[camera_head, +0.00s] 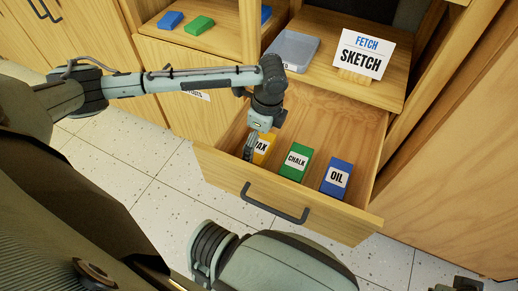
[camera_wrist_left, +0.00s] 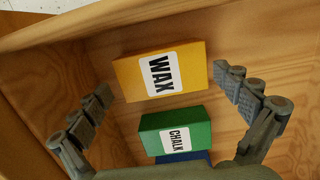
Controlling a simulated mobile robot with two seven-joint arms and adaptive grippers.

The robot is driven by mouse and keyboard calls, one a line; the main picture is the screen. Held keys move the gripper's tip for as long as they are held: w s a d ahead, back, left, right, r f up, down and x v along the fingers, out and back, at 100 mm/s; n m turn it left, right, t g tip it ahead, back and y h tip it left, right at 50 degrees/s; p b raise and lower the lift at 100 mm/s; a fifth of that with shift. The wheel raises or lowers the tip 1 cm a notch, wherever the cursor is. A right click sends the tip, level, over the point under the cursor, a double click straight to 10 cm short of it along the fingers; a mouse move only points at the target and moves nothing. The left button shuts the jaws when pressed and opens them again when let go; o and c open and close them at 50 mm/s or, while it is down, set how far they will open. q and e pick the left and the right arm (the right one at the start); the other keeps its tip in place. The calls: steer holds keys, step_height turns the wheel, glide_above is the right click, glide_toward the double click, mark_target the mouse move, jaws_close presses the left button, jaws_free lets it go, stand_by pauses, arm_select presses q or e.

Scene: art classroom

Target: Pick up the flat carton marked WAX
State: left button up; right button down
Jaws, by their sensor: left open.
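The flat yellow carton marked WAX (camera_wrist_left: 192,63) lies in an open wooden drawer. In the head view the WAX carton (camera_head: 263,149) is the leftmost of three cartons and is partly hidden by my gripper. My left gripper (camera_head: 250,148) points down into the drawer at that carton. In the left wrist view my left gripper (camera_wrist_left: 162,80) is open, with one finger on each side of the WAX carton. A gap shows between the fingers and the carton. I cannot tell how far the fingertips are above the drawer floor.
A green CHALK carton (camera_head: 295,162) and a blue OIL carton (camera_head: 337,178) lie right of it. The drawer front (camera_head: 222,169) has a dark handle (camera_head: 272,207). A FETCH SKETCH sign (camera_head: 362,53) and a grey tray (camera_head: 292,49) stand on the shelf behind.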

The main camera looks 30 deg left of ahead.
arm_select(q)
steer(key=shift+a+f, duration=0.15)
steer(key=shift+f, duration=1.3)
steer(key=shift+c, duration=0.6)
steer(key=c, duration=0.8)
steer(key=shift+r, duration=0.1)
